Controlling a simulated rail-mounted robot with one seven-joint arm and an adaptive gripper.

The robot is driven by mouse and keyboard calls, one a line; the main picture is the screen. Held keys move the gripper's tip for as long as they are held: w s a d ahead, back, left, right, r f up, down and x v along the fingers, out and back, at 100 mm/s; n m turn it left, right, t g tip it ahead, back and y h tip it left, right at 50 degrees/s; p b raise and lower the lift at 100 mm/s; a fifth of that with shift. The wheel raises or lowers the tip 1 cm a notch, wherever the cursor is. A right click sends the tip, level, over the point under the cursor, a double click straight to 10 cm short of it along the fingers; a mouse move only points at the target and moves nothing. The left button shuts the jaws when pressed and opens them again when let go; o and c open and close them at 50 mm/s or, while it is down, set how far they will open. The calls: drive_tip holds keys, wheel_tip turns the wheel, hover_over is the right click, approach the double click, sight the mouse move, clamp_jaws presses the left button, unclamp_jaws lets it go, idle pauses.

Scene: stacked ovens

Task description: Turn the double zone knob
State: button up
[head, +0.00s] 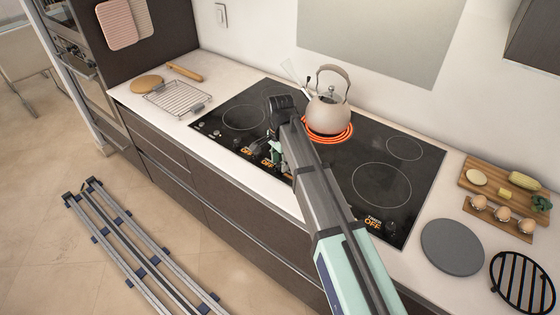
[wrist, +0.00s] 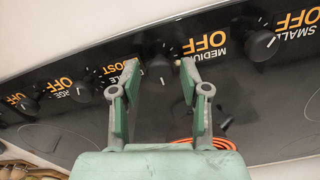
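In the wrist view a label ending in "LE" with "BOOST" (wrist: 120,73), partly hidden by a finger, is probably the double zone's. One black knob (wrist: 82,92) lies to its left and another black knob (wrist: 160,68) to its right. I cannot tell for sure which of the two it marks. My gripper (wrist: 149,78) is open; its two green-padded fingers stand either side of the right-hand knob in the picture. Contact is not clear. In the head view my gripper (head: 277,150) is over the hob's front edge, and my arm hides part of the knob row.
A kettle (head: 327,112) stands on a glowing red ring (head: 345,134) behind my gripper. Other knobs (wrist: 262,45) and (wrist: 28,105) flank the pair, with "OFF" labels. A wire rack (head: 177,98) is left of the hob (head: 350,165); a food board and grey disc (head: 452,247) are right.

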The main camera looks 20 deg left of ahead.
clamp_jaws()
